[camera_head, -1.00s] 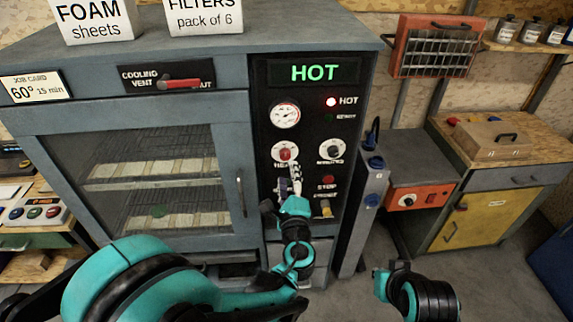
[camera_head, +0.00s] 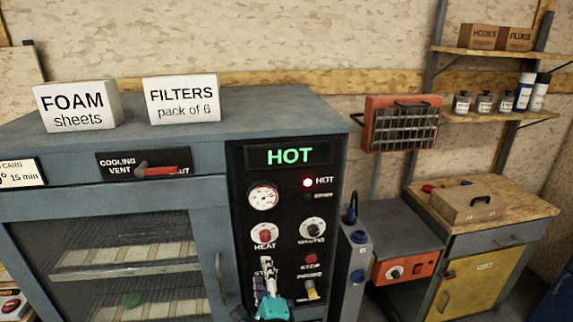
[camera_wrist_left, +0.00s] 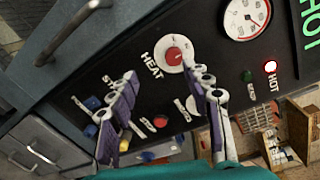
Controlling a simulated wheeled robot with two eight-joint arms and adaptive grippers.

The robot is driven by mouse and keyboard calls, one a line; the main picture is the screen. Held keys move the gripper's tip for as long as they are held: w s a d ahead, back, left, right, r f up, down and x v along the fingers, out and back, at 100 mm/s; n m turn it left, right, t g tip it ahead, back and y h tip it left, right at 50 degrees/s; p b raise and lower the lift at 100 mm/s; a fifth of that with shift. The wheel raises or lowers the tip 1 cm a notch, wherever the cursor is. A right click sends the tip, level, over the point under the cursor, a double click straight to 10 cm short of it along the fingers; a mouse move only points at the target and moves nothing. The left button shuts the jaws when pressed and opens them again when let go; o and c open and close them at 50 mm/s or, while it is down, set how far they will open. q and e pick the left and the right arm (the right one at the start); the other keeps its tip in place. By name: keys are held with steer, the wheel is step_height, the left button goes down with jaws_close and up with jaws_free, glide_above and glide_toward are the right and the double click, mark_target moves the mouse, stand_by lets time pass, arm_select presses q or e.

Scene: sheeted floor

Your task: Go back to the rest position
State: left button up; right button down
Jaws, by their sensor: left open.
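My left gripper (camera_head: 268,283) is in front of the lower part of the oven's black control panel (camera_head: 290,220), below the red heat knob (camera_head: 265,236). In the left wrist view its two fingers (camera_wrist_left: 165,108) are spread apart with nothing between them, and the heat knob (camera_wrist_left: 173,54) shows beyond them. It looks clear of the knob, though the exact gap is hard to tell. The panel's display (camera_head: 290,156) reads HOT and the red HOT lamp is lit. My right gripper is outside both current views.
The grey oven (camera_head: 200,204) fills the left and middle, with foam sheets (camera_head: 78,106) and filters (camera_head: 181,99) boxes on top. A grey stand with an orange front (camera_head: 405,268) and a yellow cabinet (camera_head: 470,288) stand to the right. An orange rack (camera_head: 402,123) hangs on the wall.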

arm_select(q)
steer(key=s+a+f+n+g, duration=0.2)
steer(key=s+a+n+g, duration=0.15)
steer(key=a+n, duration=0.25)
steer(key=s+a+f+n+g, duration=0.3)
steer(key=s+a+n, duration=0.15)
steer(key=a, duration=0.25)
steer(key=s+d+f+n+g+h, duration=0.1)
steer(key=s+d+n+g+h, duration=0.1)
steer(key=s+n, duration=0.7)
steer(key=shift+s+f+g+h, duration=0.3)
steer(key=shift+s+g+h, duration=0.15)
steer(key=shift+g+h, duration=0.35)
steer(key=shift+t, duration=0.25)
